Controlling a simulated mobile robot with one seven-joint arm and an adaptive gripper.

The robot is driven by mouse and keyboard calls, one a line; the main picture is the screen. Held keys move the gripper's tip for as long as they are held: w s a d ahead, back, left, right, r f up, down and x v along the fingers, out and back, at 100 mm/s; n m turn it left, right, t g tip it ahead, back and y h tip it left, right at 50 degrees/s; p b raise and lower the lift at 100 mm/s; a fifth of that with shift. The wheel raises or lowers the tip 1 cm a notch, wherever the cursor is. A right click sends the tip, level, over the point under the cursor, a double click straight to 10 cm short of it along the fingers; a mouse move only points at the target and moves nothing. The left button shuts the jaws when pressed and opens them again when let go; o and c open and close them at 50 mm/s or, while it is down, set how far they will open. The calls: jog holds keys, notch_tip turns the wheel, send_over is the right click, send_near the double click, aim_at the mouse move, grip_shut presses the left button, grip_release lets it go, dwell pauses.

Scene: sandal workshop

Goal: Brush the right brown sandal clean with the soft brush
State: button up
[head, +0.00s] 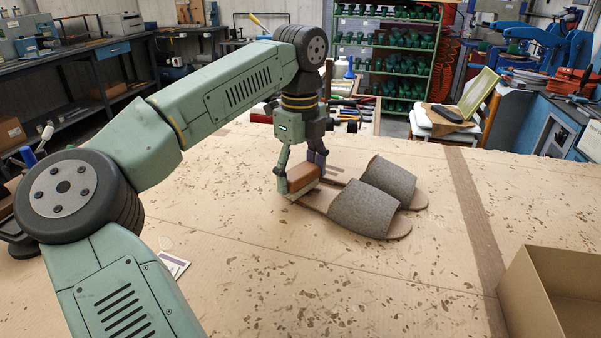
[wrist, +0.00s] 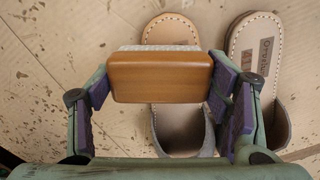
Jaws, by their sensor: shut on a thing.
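Two flat sandals with grey felt-like straps and tan stitched soles lie side by side on the table, toes to the right in the head view. The nearer one, on the right side when facing the toes, is the right sandal (head: 372,212); in the wrist view it is on the left (wrist: 170,28). The other sandal (head: 392,180) lies just behind it (wrist: 257,45). My gripper (head: 302,182) is shut on the brush (wrist: 160,78), a brown wooden block with pale bristles. The brush is over the right sandal's heel part; whether the bristles touch it I cannot tell.
An open cardboard box (head: 530,290) stands at the front right. A tray of tools (head: 352,118) is at the table's far edge. A small card (head: 175,264) lies at left near my arm. The speckled table (head: 300,285) in front of the sandals is clear.

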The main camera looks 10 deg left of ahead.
notch_tip(320, 180, up, 5)
jog(key=p, duration=0.3)
jog(key=shift+r, duration=1.2)
jog(key=shift+d, duration=0.2)
